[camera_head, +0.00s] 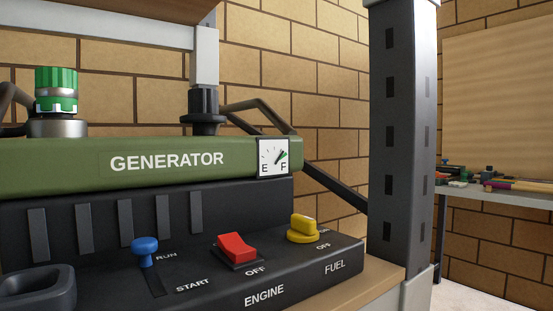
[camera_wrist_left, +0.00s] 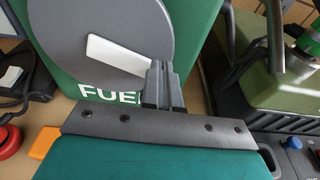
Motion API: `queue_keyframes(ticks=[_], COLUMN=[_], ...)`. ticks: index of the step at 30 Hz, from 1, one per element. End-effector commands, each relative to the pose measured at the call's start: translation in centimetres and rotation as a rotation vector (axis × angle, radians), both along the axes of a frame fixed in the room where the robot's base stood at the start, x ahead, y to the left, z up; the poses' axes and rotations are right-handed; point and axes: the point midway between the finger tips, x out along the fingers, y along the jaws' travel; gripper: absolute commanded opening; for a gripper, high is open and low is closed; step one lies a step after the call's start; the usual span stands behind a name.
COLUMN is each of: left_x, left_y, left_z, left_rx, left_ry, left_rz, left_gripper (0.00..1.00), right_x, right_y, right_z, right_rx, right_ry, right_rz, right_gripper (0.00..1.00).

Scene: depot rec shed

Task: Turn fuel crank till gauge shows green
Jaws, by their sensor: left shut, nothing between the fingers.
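In the head view, the green generator (camera_head: 60,170) carries a white gauge (camera_head: 274,157) marked E and F; its needle points up and right, by a green mark near F. In the left wrist view, a green box (camera_wrist_left: 205,20) lettered FUEL has a large grey disc (camera_wrist_left: 65,45) on its face, with a white bar (camera_wrist_left: 115,54) across it. My left gripper (camera_wrist_left: 164,72) is shut and empty, in front of the box at the disc's lower right edge. I cannot tell whether its fingers touch the disc. My right gripper is not in view.
The generator's panel has a blue lever (camera_head: 145,249), a red engine switch (camera_head: 236,248) and a yellow fuel knob (camera_head: 303,228). A green-ringed cap (camera_head: 56,90) stands on top. A dark post (camera_head: 403,140) rises at right; a cluttered bench (camera_head: 500,198) is beyond.

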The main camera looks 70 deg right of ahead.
Motion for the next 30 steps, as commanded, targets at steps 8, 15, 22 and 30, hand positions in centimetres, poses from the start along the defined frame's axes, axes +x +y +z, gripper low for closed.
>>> queue_keyframes(ticks=[8, 15, 22, 30], left_x=[0.2, 0.3, 0.8, 0.8], left_y=[0.3, 0.3, 1.0, 1.2], left_z=[-2.7, -2.8, -4.2, -4.7], left_rx=[0.001, 0.000, 0.000, 0.000], left_ry=[0.002, 0.000, 0.003, 0.001], left_rz=[-0.001, 0.000, 0.002, -0.001], left_gripper=[0.00, 0.00, 0.00, 0.00], right_x=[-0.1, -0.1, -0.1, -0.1], right_y=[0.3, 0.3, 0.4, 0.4], right_z=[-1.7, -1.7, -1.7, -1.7], right_rx=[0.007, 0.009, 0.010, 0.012], right_ry=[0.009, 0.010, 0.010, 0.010], right_rz=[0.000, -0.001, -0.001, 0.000], right_gripper=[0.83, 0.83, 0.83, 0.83])
